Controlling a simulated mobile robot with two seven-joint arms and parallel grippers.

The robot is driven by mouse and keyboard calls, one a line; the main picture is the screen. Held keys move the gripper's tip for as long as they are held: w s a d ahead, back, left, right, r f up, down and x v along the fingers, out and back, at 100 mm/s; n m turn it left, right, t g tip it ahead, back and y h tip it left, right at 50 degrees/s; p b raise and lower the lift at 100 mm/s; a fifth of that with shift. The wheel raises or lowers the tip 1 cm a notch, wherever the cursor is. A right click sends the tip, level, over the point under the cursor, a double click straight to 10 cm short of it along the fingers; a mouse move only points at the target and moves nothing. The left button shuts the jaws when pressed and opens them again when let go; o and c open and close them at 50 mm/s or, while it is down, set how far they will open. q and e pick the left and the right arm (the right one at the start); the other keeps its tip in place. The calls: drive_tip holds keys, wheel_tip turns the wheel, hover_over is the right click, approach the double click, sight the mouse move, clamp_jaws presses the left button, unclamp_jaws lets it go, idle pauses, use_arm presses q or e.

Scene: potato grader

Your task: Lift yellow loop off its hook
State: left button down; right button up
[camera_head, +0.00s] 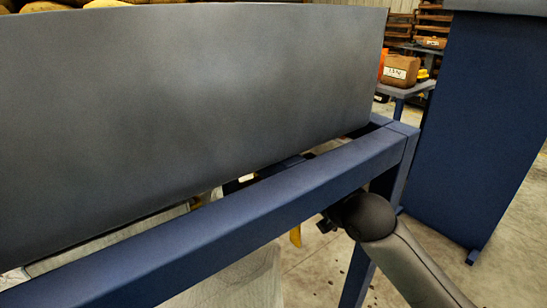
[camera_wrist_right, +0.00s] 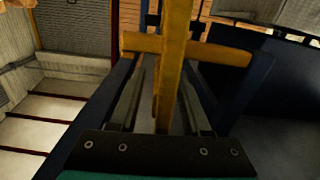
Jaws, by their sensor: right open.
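The yellow loop (camera_wrist_right: 174,60) fills the upper middle of the right wrist view as an upright strap with a crosswise yellow part (camera_wrist_right: 225,53) behind it. My right gripper (camera_wrist_right: 161,80) is open, with one finger on each side of the upright strap. I cannot tell whether either finger touches it. In the head view a small yellow piece (camera_head: 295,236) shows below the blue rail beside my right arm; it may be part of the loop. The hook cannot be made out. My left gripper is in neither view.
A blue frame rail (camera_head: 225,215) runs across the head view under a large grey panel (camera_head: 190,95), close to my right arm. A blue cabinet (camera_head: 480,120) stands at the right. Open floor (camera_head: 460,215) lies between them. A small table (camera_head: 405,90) holds boxes behind.

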drive_tip(key=shift+c, duration=0.2)
clamp_jaws()
idle(1.3)
